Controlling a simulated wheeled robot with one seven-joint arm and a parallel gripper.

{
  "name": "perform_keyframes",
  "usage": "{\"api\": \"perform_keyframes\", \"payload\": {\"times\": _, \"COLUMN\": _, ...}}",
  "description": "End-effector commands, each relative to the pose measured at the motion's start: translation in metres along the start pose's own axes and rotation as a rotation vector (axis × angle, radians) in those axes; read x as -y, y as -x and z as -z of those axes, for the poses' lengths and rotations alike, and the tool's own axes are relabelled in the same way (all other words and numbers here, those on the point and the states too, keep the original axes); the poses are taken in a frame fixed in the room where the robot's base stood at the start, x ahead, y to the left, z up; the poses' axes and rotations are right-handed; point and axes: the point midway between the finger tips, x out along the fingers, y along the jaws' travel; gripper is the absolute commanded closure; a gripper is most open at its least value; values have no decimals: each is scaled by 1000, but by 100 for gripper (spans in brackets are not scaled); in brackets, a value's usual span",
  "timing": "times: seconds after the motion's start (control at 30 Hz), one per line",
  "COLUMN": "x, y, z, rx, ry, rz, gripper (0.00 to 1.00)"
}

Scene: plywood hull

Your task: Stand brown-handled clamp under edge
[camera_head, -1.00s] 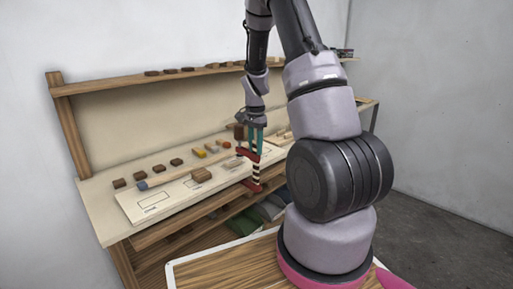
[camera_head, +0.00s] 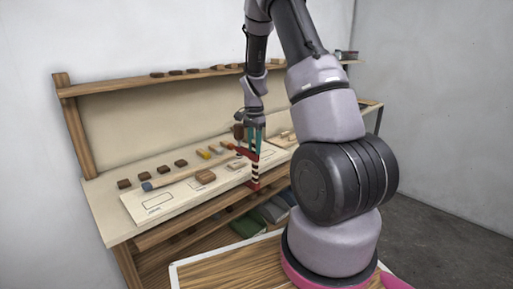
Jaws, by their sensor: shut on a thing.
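A clamp (camera_head: 254,171) with a brown handle (camera_head: 238,131), red jaws and a black-and-white striped bar hangs upright at the front edge of the workbench. My gripper (camera_head: 257,140) has teal fingers and is shut on the clamp from above. The clamp's lower red jaw shows at about the height of the bench's front edge (camera_head: 222,199). I cannot tell whether it touches the edge or stands in front of it. The white board (camera_head: 180,211) with outlined rectangles lies on the bench top, left of the clamp.
A mallet-like tool with a blue end (camera_head: 147,186), a wooden block (camera_head: 205,176) and several small brown blocks lie on the bench. A shelf (camera_head: 120,86) with small blocks runs along the back. Coloured items (camera_head: 250,222) sit on the lower shelf.

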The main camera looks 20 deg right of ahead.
Motion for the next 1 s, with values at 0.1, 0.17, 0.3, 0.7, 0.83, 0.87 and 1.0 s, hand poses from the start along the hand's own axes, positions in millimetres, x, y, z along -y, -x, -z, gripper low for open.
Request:
{"api": "perform_keyframes", "payload": {"times": 0.1, "x": 5, "y": 0, "z": 0, "rx": -1, "ry": 0, "rz": 1, "gripper": 100}}
{"api": "perform_keyframes", "payload": {"times": 0.17, "x": 7, "y": 0, "z": 0, "rx": 0, "ry": 0, "rz": 1, "gripper": 100}}
{"api": "perform_keyframes", "payload": {"times": 0.3, "x": 13, "y": 0, "z": 0, "rx": 0, "ry": -1, "rz": 1, "gripper": 100}}
{"api": "perform_keyframes", "payload": {"times": 0.7, "x": 22, "y": 1, "z": 0, "rx": -1, "ry": 0, "rz": 1, "gripper": 100}}
{"api": "perform_keyframes", "payload": {"times": 0.83, "x": 22, "y": 0, "z": 0, "rx": -1, "ry": 0, "rz": 1, "gripper": 100}}
{"api": "perform_keyframes", "payload": {"times": 0.87, "x": 22, "y": 0, "z": 0, "rx": -1, "ry": 0, "rz": 1, "gripper": 100}}
{"api": "perform_keyframes", "payload": {"times": 1.0, "x": 22, "y": 0, "z": 0, "rx": -1, "ry": 1, "rz": 1, "gripper": 100}}
